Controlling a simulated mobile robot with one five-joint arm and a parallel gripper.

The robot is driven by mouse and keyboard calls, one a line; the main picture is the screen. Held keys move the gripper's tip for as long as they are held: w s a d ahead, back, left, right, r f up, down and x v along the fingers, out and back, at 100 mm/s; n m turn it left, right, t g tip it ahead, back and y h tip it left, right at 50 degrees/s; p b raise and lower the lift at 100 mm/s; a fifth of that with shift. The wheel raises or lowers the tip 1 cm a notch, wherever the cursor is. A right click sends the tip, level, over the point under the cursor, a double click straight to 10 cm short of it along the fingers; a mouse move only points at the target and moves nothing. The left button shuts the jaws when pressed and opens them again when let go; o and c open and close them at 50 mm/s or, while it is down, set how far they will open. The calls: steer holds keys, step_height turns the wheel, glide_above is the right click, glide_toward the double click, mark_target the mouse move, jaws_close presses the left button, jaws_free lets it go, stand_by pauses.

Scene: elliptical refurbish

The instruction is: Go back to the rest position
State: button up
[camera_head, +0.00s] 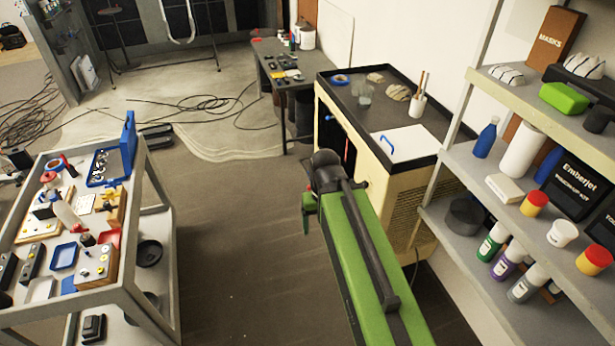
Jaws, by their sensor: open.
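My green and black arm reaches up from the lower right of the head view and ends in a dark joint near the middle. My gripper (308,213) hangs at that end, left of the joint, and is mostly hidden by the arm. The small part that shows is green with a bit of red. It is open, over the bare floor just left of the cream cabinet (387,215). I see nothing held in it.
A cart (137,283) with tools and small trays stands at the left. A shelf (448,183) with bottles and jars stands at the right. The cabinet is close to my arm. A dark table (262,48) is behind. Cables (200,103) lie on the floor; the middle floor (235,240) is clear.

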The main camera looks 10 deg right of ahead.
step_height(320, 180, down, 14)
steer(key=b, duration=1.3)
steer(key=shift+f, duration=0.2)
